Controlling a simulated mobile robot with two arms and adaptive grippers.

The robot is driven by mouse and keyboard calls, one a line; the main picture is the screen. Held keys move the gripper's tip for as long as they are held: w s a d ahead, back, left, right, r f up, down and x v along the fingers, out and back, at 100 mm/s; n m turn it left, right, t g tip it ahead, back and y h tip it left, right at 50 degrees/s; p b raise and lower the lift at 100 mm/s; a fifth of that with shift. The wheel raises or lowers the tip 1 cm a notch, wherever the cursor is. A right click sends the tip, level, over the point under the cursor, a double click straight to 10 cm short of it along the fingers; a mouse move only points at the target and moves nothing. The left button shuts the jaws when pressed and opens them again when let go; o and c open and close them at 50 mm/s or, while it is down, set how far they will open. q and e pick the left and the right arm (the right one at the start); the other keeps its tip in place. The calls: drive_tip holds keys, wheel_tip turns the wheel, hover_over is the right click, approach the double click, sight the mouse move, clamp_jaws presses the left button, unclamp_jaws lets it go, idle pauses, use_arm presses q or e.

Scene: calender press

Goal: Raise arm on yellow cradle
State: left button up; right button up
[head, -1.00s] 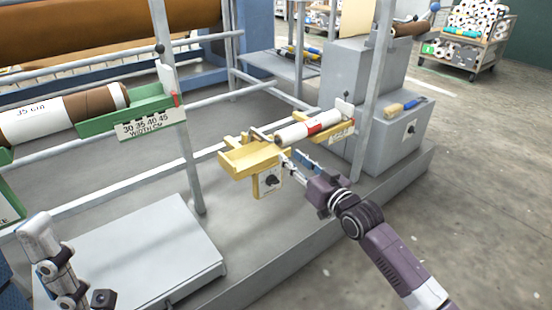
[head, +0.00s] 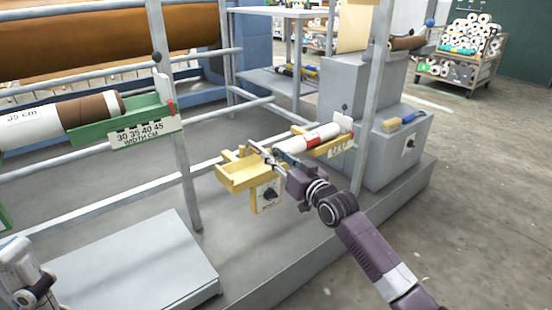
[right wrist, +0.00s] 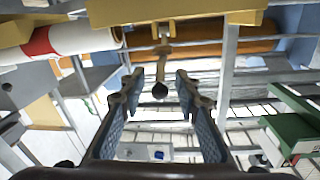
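The yellow cradle (head: 236,178) stands on the frame at the middle of the head view and holds a white roll with a red band (head: 325,134). In the right wrist view, a tan arm with a dark ball knob (right wrist: 160,90) hangs below the yellow cradle (right wrist: 190,12). My right gripper (right wrist: 157,80) is open, with the knob showing between its two fingers. I cannot tell whether a finger touches it. In the head view the right gripper (head: 268,158) is at the cradle's near side and partly hides it. Only part of my left arm shows at lower left.
A green cradle (head: 120,125) with a white and brown roll is at left. An upright grey post (head: 374,100) stands behind my right arm. Grey boxes (head: 395,150) carry a brush (head: 403,121). A grey platform (head: 135,265) is low at left. The floor at right is clear.

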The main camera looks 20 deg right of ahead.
clamp_jaws()
drive_tip(key=shift+r, duration=0.1)
idle(0.4)
